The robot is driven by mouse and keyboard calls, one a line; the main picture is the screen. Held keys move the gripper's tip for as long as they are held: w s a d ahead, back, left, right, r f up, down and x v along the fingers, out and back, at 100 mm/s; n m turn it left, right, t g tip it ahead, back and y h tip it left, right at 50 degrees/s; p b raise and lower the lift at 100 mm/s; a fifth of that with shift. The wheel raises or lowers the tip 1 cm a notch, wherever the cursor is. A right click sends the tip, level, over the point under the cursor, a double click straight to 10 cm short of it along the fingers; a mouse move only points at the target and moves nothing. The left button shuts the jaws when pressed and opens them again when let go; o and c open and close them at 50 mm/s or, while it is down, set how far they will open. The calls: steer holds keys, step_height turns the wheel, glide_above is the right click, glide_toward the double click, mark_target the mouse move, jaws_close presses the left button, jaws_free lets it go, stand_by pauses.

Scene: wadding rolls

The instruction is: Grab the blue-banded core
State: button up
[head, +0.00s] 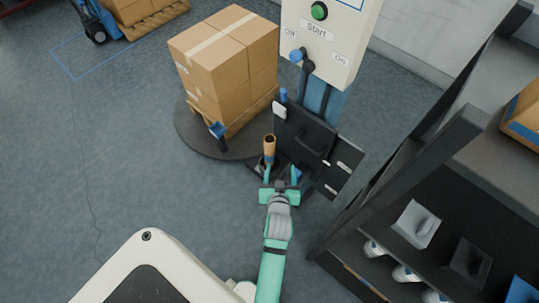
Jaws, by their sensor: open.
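A tan, tube-like core (269,146) stands nearly upright at the black stretch-wrapper carriage, left of its open dark panel (308,140). I cannot make out a blue band on it; its lower part is hidden by dark parts. My green gripper (280,178) is open, just below the core in the picture, close to the carriage's base. I cannot tell whether its fingers touch anything. A small blue part (297,173) shows beside the right finger.
A control post (328,35) with a green button and blue-knobbed lever stands behind the carriage. Stacked cartons (215,75) sit on a round turntable (190,135) at upper left. A dark shelf unit (400,185) with white rolls (405,273) stands right.

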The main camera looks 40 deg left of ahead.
steer(key=n+g, duration=0.1)
glide_toward(270, 142)
steer(key=f, duration=0.1)
steer(key=shift+y, duration=0.4)
steer(key=x, duration=0.6)
steer(key=shift+a+r, duration=0.1)
steer(key=shift+a, duration=0.1)
steer(key=shift+w+d+x, duration=0.1)
steer(key=shift+d+x, duration=0.05)
steer(key=shift+x, duration=1.15)
steer(key=shift+w+d+x, duration=0.1)
steer(key=shift+d+x, duration=0.05)
steer(key=shift+x, duration=1.15)
steer(key=shift+c, duration=0.7)
steer(key=c, duration=1.4)
steer(key=shift+o, duration=0.2)
